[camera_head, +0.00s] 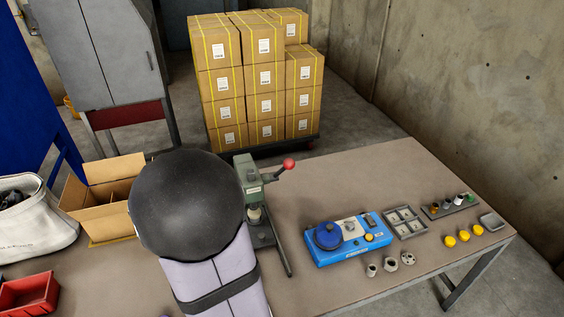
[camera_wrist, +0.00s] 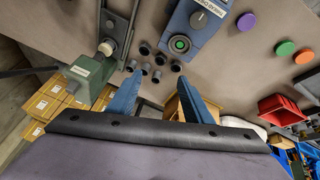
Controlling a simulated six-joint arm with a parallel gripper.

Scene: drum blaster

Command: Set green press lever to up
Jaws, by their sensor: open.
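The green press (camera_head: 247,178) stands upright on the table, just right of my arm in the head view. Its lever, with a red ball knob (camera_head: 289,164), slants out to the right and somewhat upward. In the wrist view the green press (camera_wrist: 88,76) is at the left, and a grey bar (camera_wrist: 30,72), seemingly its lever, runs left out of frame; no red knob shows there. My gripper (camera_wrist: 159,78) has its two blue fingers apart with nothing held, right of the press. It touches neither press nor lever as far as I can see. My arm hides the gripper in the head view.
A blue device (camera_head: 347,238) is right of the press, with several small grey parts (camera_head: 390,264), yellow caps (camera_head: 463,236) and a grey tray (camera_head: 405,222) around it. An open carton (camera_head: 112,170) and red bin (camera_head: 28,293) are left. Stacked cartons (camera_head: 262,75) stand behind the table.

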